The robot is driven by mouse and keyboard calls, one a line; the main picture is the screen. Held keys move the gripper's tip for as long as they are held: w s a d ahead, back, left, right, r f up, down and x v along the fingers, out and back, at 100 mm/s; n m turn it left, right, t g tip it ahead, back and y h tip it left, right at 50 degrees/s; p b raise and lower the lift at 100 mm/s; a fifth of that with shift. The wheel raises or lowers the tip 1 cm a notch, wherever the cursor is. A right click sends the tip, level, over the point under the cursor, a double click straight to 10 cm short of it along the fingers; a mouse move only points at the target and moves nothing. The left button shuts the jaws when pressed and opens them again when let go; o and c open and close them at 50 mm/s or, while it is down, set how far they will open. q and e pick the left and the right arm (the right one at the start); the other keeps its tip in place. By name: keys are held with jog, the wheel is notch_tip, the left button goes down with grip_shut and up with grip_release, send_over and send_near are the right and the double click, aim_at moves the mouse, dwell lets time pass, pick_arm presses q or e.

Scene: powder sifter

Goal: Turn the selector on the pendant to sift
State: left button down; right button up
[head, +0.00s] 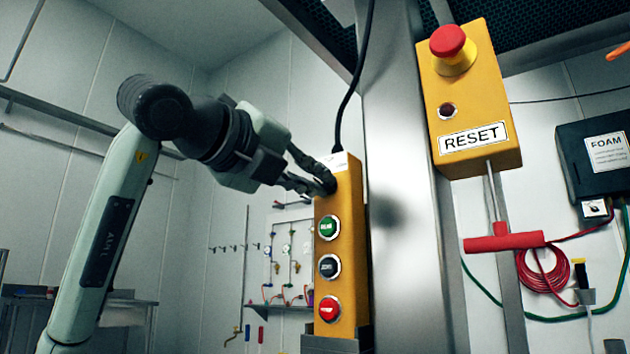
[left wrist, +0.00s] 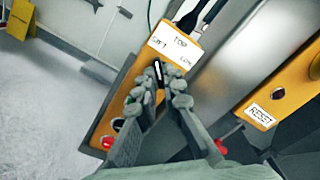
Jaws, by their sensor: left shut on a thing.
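The yellow pendant (head: 349,235) stands upright against a steel column, with a green, a black and a red button down its front. The selector (left wrist: 158,71) is a black knob with a white mark near the pendant's top, below a white label (left wrist: 174,49) that reads TOP at its middle and seems to read SIFT at its left. My left gripper (head: 329,184) comes from the left and is shut on the selector; its fingers hide most of the knob in the head view. In the left wrist view the fingers (left wrist: 167,85) sit on both sides of it. My right gripper is not seen.
The steel column (head: 400,200) rises right behind the pendant. A black cable (head: 355,75) runs up from the pendant's top. The space left of the pendant is free.

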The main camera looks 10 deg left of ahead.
pick_arm(q)
jog(key=c, duration=1.6)
grip_release()
jog(key=shift+c, duration=0.2)
jog(key=v, duration=1.2)
